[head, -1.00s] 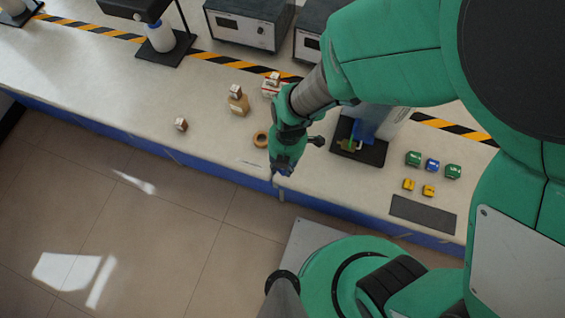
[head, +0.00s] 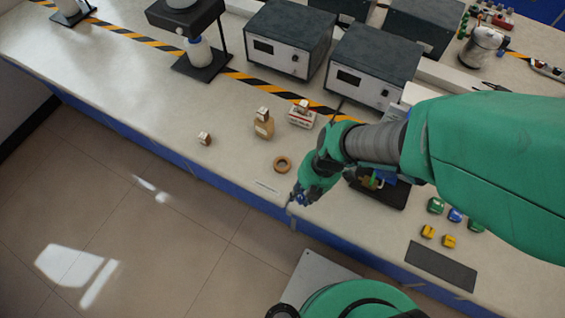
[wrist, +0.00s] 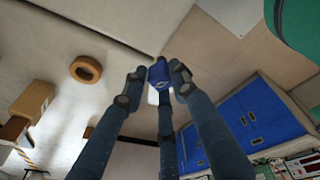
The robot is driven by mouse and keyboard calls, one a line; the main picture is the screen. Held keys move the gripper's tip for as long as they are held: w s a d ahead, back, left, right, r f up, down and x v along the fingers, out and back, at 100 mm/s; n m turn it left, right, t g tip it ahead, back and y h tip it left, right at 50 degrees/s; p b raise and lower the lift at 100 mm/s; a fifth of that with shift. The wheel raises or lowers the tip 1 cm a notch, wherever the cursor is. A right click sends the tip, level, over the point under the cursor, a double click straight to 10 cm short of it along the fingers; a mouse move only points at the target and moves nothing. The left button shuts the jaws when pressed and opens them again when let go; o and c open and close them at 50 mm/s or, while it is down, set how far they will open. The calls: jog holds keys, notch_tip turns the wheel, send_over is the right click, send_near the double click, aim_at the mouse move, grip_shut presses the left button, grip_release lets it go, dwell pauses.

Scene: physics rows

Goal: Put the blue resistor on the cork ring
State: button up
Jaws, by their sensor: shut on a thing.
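My gripper (head: 298,198) is shut on a blue resistor (wrist: 159,73), a small blue block held between its fingertips in the wrist view. In the head view the gripper is over the bench's front edge, and the held block is small and partly hidden. The cork ring (head: 282,164) lies flat on the bench, just behind and left of the gripper and apart from it. The ring also shows in the wrist view (wrist: 86,69), left of the fingers, with its hole empty.
A black tray (head: 392,196), yellow blocks (head: 428,231), green blocks (head: 435,205) and another blue block (head: 455,215) are to the right. The bench around the ring is clear.

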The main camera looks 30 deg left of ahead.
jog(key=shift+a+r+n+y+b, duration=0.1)
jog(key=shift+r+n+y+b, duration=0.05)
jog(key=shift+n+y+b, duration=0.45)
jog(key=shift+w, duration=0.1)
dwell(0.4)
jog(key=b, duration=0.2)
send_over(284, 166)
jog(key=shift+a+f, duration=0.1)
jog(key=shift+f, duration=0.65)
jog(key=shift+f, duration=1.8)
jog(key=shift+f+b, duration=0.5)
jog(key=shift+b, duration=0.55)
jog(key=o, duration=1.1)
jog(key=shift+r+p, duration=0.25)
jog(key=shift+p, duration=0.1)
